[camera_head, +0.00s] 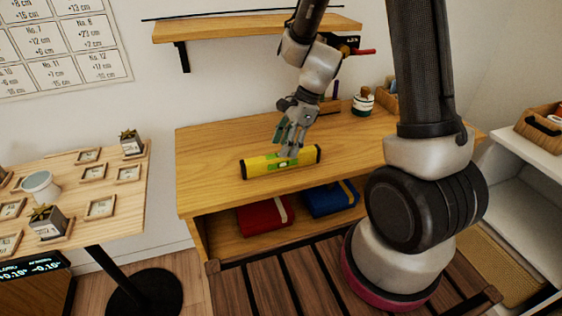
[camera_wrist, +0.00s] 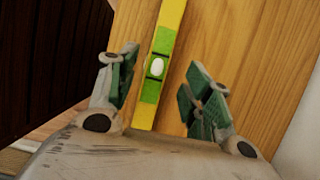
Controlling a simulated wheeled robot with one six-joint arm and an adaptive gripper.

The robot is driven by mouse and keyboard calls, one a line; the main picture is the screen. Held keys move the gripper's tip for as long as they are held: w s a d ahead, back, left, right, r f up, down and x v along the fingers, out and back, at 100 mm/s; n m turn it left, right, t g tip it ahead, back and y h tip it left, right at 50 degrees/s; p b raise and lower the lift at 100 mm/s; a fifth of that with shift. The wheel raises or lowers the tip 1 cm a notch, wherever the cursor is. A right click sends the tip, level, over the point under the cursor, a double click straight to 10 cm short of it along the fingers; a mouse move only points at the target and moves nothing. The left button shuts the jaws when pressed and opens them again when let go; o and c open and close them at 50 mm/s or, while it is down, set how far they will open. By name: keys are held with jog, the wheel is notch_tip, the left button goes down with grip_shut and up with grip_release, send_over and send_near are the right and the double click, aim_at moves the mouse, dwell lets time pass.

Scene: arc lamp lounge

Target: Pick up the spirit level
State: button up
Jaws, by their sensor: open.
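The spirit level (camera_head: 258,167) is a yellow bar with black end caps and a green middle section around its vial. It lies flat on the wooden desk (camera_head: 205,160), near the front edge. In the wrist view the level (camera_wrist: 168,35) runs lengthwise up the picture, with its green vial section between the fingers. My gripper (camera_head: 287,148) hangs just above the middle of the level with its fingers apart. In the wrist view my gripper (camera_wrist: 160,92) is open, one green-padded finger on each side of the level. Neither finger visibly touches it.
Red (camera_head: 265,216) and blue (camera_head: 330,198) items lie on the shelf below the desktop. A striped jar (camera_head: 363,103) stands at the back of the desk. A wall shelf (camera_head: 240,26) is above. A small table (camera_head: 110,200) with framed tiles stands at left.

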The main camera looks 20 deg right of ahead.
aim_at(281, 162)
jog(key=x, duration=0.4)
jog(key=shift+s+f, duration=0.15)
jog(key=shift+f, duration=0.1)
grip_shut()
